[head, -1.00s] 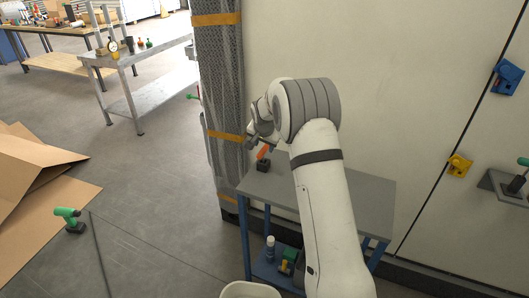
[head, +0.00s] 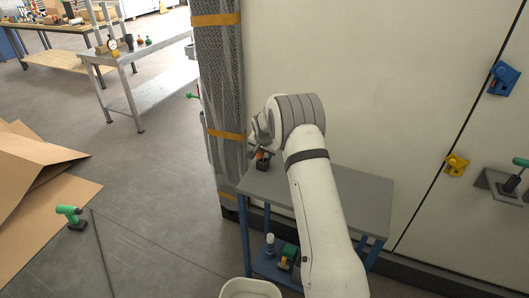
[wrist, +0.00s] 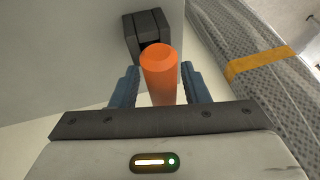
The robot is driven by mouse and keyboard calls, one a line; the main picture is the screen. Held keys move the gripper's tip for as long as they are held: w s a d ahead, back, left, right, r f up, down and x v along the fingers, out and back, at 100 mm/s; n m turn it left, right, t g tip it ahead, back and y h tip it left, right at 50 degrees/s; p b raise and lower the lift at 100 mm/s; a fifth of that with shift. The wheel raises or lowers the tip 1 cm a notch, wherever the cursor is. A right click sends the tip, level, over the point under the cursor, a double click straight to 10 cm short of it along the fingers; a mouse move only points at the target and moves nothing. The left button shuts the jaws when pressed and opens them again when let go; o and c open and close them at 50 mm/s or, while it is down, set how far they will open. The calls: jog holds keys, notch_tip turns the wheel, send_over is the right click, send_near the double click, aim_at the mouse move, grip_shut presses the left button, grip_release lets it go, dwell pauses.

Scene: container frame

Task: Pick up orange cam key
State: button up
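The orange cam key (wrist: 160,78) stands between the two blue fingers of my gripper (wrist: 159,70) in the wrist view. A narrow gap shows beside the key, so the fingers look open around it. The far end of the key is by a dark block (wrist: 146,30); whether it sits in the block's slot is hidden. In the head view a small part of the orange key (head: 260,156) shows under my gripper (head: 257,149), above the dark block (head: 263,166) on the grey table (head: 350,188).
A wrapped column with orange bands (head: 222,90) stands close to the left of my gripper. A pale wall (head: 380,90) is behind the table. The right part of the tabletop is clear. A white bin (head: 250,288) stands in front.

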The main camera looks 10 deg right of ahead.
jog(key=shift+a+f, duration=0.1)
grip_shut()
dwell(0.3)
notch_tip(320, 180, up, 18)
jog(key=b, duration=0.2)
jog(key=shift+b, duration=0.35)
